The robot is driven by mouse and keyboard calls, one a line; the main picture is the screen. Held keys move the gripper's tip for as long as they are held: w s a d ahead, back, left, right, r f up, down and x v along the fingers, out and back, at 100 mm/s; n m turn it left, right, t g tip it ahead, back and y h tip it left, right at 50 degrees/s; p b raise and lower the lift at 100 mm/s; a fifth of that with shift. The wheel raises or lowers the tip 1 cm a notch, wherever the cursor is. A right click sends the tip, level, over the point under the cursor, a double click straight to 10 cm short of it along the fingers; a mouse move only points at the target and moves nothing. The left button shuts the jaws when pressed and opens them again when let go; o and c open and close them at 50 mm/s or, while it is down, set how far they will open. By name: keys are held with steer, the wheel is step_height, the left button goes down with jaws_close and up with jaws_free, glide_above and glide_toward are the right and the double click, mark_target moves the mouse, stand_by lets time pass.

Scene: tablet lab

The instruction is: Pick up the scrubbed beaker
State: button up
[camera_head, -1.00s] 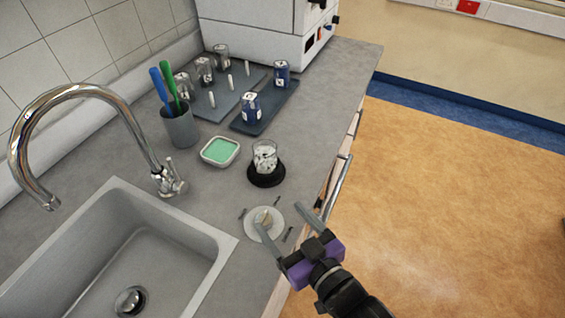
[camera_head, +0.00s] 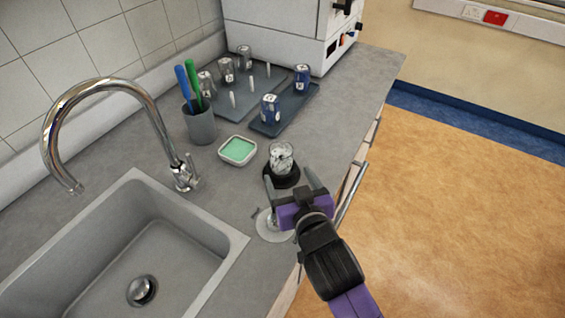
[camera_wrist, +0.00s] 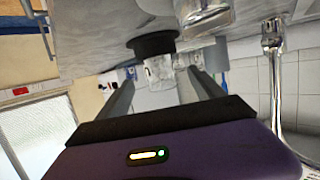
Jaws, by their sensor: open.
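The clear glass beaker (camera_head: 281,155), with whitish patches on it, stands upright on a round black base (camera_head: 272,179) on the counter. In the wrist view, which is turned over, the beaker (camera_wrist: 159,72) hangs below the black base (camera_wrist: 152,45) and appears between my two fingers. My gripper (camera_head: 289,178) is open, its fingers pointing at the beaker from the near side. The fingers look apart from the glass, though the remaining distance is hard to tell. My gripper covers part of the base in the head view.
A green sponge dish (camera_head: 238,150) sits left of the beaker, a brush cup (camera_head: 201,126) behind it. A white disc (camera_head: 267,228) lies beneath my gripper. Racks with several beakers (camera_head: 270,108) stand behind. The sink (camera_head: 232,240) and tap (camera_head: 160,130) are left.

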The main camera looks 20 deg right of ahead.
mark_target(284, 164)
steer(key=shift+w+d+r, duration=0.1)
steer(key=shift+w+d, duration=0.05)
steer(key=shift+w, duration=0.5)
steer(key=p+x, duration=0.1)
steer(key=x, duration=0.6)
steer(key=shift+w+d+p, duration=0.1)
steer(key=shift+p, duration=0.25)
steer(key=c, duration=1.4)
steer(key=shift+c, duration=0.4)
steer(key=shift+r, duration=0.1)
